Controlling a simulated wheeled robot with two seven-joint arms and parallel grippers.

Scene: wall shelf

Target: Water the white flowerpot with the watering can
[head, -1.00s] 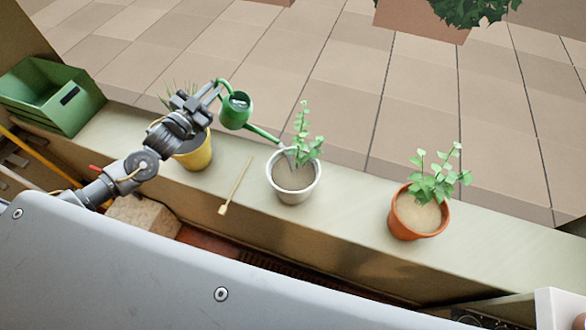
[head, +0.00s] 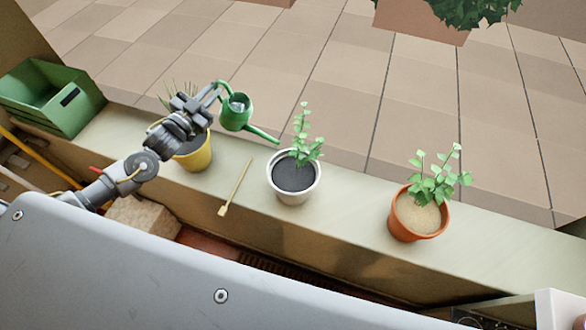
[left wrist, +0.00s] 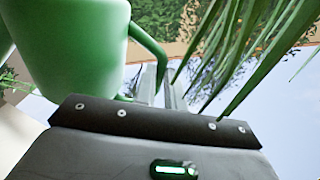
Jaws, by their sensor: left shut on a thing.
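The green watering can (head: 236,112) is held in the air by my left gripper (head: 214,92), which is shut on its handle. Its spout points right, with the tip near the upper left rim of the white flowerpot (head: 292,191). No stream of water shows at the spout. The white pot stands upright on the ledge with a leafy green plant; its soil is dark. In the left wrist view the can's green body (left wrist: 75,45) and handle fill the upper left. My right gripper is not in view.
A yellow pot (head: 196,158) stands behind my left arm, its leaves close to the gripper. An orange pot (head: 405,229) with light soil is at the right. A wooden stick (head: 236,187) lies on the ledge (head: 345,208). A green crate (head: 75,112) is at the left.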

